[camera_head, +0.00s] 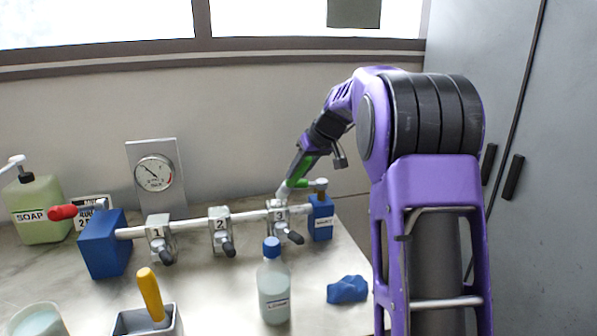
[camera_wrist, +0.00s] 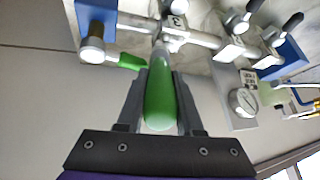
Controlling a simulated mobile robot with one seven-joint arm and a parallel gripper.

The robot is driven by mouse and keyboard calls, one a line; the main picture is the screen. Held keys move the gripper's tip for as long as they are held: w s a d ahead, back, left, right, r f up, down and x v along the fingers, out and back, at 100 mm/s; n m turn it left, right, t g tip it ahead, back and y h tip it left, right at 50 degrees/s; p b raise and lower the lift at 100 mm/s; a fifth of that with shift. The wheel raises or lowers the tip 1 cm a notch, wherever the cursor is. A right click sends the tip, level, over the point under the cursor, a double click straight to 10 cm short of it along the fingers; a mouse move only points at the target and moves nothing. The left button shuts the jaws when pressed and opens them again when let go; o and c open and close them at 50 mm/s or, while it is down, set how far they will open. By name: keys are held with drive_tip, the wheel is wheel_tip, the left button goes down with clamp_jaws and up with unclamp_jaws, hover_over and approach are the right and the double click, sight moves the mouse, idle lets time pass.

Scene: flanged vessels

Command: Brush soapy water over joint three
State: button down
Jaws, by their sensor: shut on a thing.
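My gripper (camera_head: 305,158) is shut on the green handle of a brush (camera_wrist: 160,98), which points down at joint three. The handle lies between both fingers in the wrist view (camera_wrist: 160,76). The brush's pale head (camera_head: 284,190) is at the top of joint three (camera_head: 279,213), the clamp marked 3 at the pipe's right end. It also shows at the top of the wrist view (camera_wrist: 178,20). I cannot tell whether the bristles touch it. Joints one (camera_head: 158,236) and two (camera_head: 220,231) are further left on the pipe. A bowl (camera_head: 38,321) of pale liquid stands front left.
Blue blocks (camera_head: 103,245) (camera_head: 320,217) hold the pipe ends; a green lever (camera_wrist: 131,62) is beside the brush. A gauge (camera_head: 154,172) stands behind. A blue-capped bottle (camera_head: 274,286), a blue cloth (camera_head: 347,290), a yellow-handled tool (camera_head: 151,292) and a soap bottle (camera_head: 34,210) are around.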

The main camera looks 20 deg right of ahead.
drive_tip(key=s+b, duration=0.3)
drive_tip(key=s, duration=0.2)
drive_tip(key=shift+s, duration=0.15)
idle(0.4)
wheel_tip(320, 180, up, 6)
drive_tip(key=p, duration=0.4)
idle(0.3)
wheel_tip(320, 180, up, 3)
drive_tip(key=shift+p, duration=1.25)
